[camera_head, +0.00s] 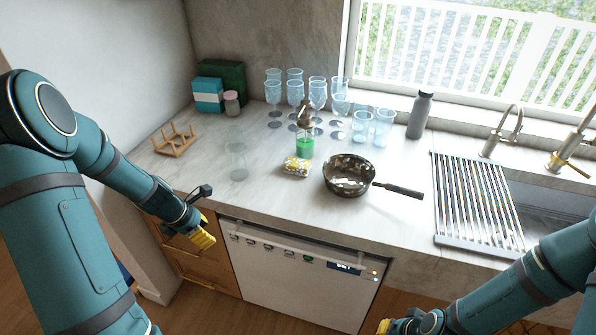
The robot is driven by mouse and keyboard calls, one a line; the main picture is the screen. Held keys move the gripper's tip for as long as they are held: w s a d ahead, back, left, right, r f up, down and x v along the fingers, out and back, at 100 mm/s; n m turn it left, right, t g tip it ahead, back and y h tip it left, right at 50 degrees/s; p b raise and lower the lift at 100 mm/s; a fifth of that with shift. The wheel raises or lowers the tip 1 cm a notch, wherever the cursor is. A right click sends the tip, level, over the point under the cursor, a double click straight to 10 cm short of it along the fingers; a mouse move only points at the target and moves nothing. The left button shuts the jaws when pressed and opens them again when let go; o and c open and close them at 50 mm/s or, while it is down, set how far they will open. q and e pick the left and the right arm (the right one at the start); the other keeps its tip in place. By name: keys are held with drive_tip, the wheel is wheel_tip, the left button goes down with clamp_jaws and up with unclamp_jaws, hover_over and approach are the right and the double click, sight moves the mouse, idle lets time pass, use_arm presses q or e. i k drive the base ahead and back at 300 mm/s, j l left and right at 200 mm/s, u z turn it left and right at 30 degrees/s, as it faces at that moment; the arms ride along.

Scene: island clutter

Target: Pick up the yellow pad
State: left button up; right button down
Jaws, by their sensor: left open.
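A small yellow and white item (298,166), which looks like the yellow pad, lies on the counter (270,205) between the green-filled glass and the pan. Its fine detail is too small to make out. My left gripper (208,214) is open and empty at the counter's front edge, left of and nearer than the yellow pad, well apart from it. Yellow shows on its lower finger. My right gripper (398,326) is at the bottom edge of the view, partly cut off, and its jaw opening cannot be made out.
A dark pan (349,176) stands close right of the pad, its handle pointing right. A green-filled glass (305,147) is just behind. A clear glass (238,161) stands to the left. Several blue goblets (318,92) fill the back. A drying rack (475,200) lies right.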

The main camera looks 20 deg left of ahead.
sight(292, 166)
drive_tip(key=i+j+z, duration=0.1)
drive_tip(key=j+z, duration=0.8)
drive_tip(key=k+j+z, duration=0.1)
drive_tip(key=j+z, duration=0.35)
drive_tip(key=j, duration=0.15)
drive_tip(key=k+j+z, duration=0.15)
drive_tip(key=j, duration=0.3)
drive_tip(key=j+z, duration=0.1)
drive_tip(key=j, duration=0.3)
drive_tip(key=k, duration=0.05)
